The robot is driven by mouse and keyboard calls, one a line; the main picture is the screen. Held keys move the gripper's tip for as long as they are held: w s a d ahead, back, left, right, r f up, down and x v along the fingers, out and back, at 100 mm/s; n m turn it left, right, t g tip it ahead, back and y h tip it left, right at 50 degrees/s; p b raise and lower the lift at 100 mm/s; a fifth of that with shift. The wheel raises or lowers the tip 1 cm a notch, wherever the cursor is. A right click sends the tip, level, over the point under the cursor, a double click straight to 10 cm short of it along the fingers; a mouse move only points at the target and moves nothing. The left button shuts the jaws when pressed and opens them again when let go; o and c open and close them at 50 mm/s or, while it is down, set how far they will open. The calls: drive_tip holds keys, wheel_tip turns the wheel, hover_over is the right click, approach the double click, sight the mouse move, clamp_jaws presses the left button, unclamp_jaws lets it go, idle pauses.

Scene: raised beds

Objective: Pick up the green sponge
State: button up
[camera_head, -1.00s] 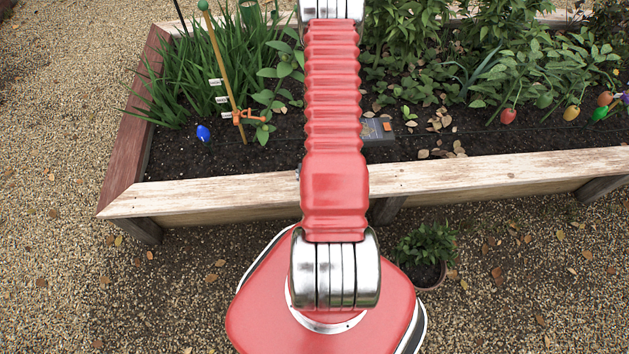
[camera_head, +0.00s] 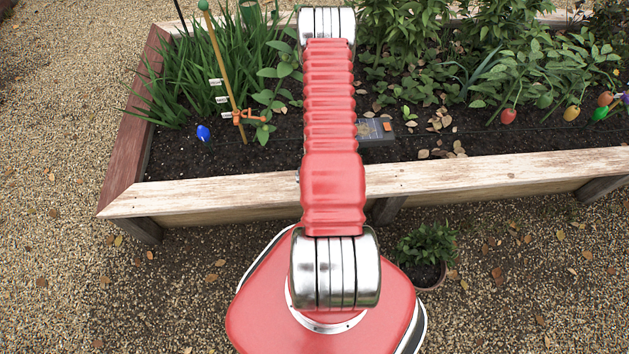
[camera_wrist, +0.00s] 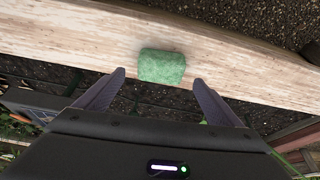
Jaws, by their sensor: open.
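The green sponge (camera_wrist: 162,66) shows in the wrist view as a rounded block on the pale wooden rim (camera_wrist: 230,62) of the raised bed. My gripper (camera_wrist: 160,78) is open, with its two dark fingers spread to the left and right of the sponge's near side. The sponge lies just beyond the fingertips and nothing is held. In the head view the sponge and my gripper are not visible; my red arm covers part of the bed.
The bed's wooden rim (camera_head: 450,176) runs across the head view. Inside are leafy plants, a blue egg-shaped object (camera_head: 203,132), a wooden stake (camera_head: 222,70) with an orange clip, and a dark grey box (camera_head: 374,131) beside my arm. A potted plant (camera_head: 426,252) stands on the gravel.

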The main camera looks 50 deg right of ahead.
drive_tip(key=shift+f, duration=0.15)
drive_tip(key=shift+x, duration=2.45)
drive_tip(key=shift+w, duration=0.1)
drive_tip(key=shift+c, duration=0.5)
drive_tip(key=c, duration=1)
drive_tip(key=shift+c, duration=0.2)
drive_tip(key=shift+r, duration=5)
